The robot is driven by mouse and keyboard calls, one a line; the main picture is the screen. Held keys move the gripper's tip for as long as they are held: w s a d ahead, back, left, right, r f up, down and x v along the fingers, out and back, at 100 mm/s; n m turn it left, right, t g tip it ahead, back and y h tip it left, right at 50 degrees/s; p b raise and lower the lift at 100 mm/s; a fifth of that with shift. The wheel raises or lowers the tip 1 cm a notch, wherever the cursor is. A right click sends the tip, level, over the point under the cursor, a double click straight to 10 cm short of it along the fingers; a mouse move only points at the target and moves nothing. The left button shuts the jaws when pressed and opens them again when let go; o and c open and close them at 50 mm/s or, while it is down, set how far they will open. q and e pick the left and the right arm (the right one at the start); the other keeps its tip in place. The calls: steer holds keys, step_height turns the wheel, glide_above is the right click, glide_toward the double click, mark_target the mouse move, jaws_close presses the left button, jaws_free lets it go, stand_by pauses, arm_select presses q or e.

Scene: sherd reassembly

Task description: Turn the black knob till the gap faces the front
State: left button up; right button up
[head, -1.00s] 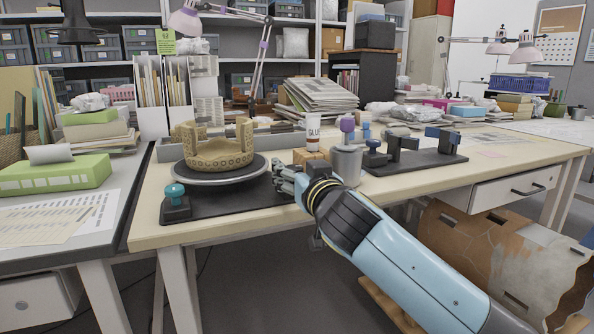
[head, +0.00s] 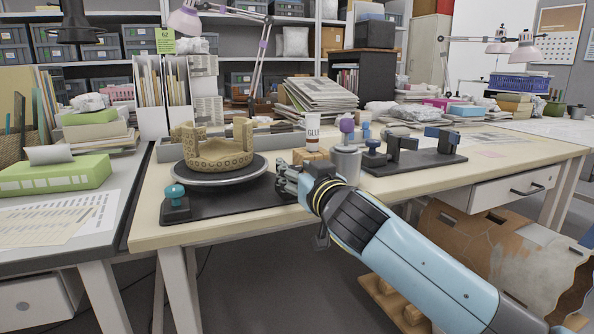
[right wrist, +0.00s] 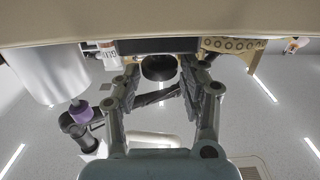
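A tan clay vessel (head: 222,158) with a patterned wall stands on a grey turntable (head: 205,179) on a black base plate (head: 237,201). Its wall rises at the left and in a post at the right, with a low gap between them towards the back. My right gripper (head: 281,179) is at the right end of the base plate. In the right wrist view its fingers (right wrist: 160,78) are open, with a round black knob (right wrist: 158,68) between or just beyond the tips; contact is unclear. The gripper hides this knob in the head view. My left gripper is not in view.
A teal knob (head: 175,192) sits at the front left of the base plate. A glue bottle (head: 312,131), a grey pot (head: 346,163) with a purple-topped tool and a black stand (head: 415,160) are close by on the right.

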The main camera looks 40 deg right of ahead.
steer(key=shift+o, duration=1.2)
steer(key=v, duration=1.2)
